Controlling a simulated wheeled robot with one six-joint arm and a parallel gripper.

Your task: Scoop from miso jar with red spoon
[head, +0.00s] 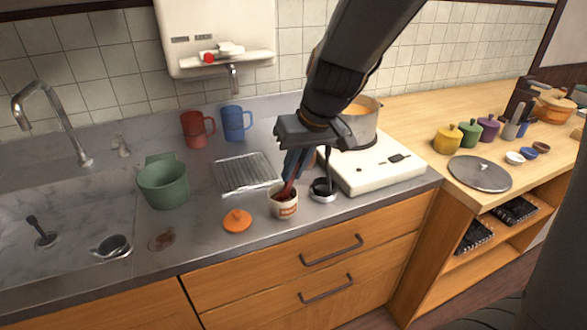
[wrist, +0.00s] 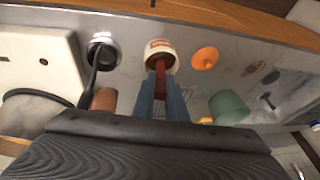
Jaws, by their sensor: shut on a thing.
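The miso jar (head: 284,208) is a small white jar with a reddish label, standing open on the grey counter near its front edge. It also shows in the wrist view (wrist: 166,46). My gripper (head: 291,172), with blue fingers, is above the jar and shut on the red spoon (head: 285,191). The spoon points down into the jar's mouth, and its lower end is hidden inside. In the wrist view the red spoon (wrist: 160,72) runs from between the fingers to the jar's opening. An orange lid (head: 237,220) lies on the counter left of the jar.
A black ladle in a metal holder (head: 323,193) stands close right of the jar. A white stove (head: 378,172) with a pot (head: 362,120) is behind it. A wire rack (head: 246,173), green pot (head: 163,184), red mug (head: 195,130) and blue mug (head: 235,123) stand left and behind.

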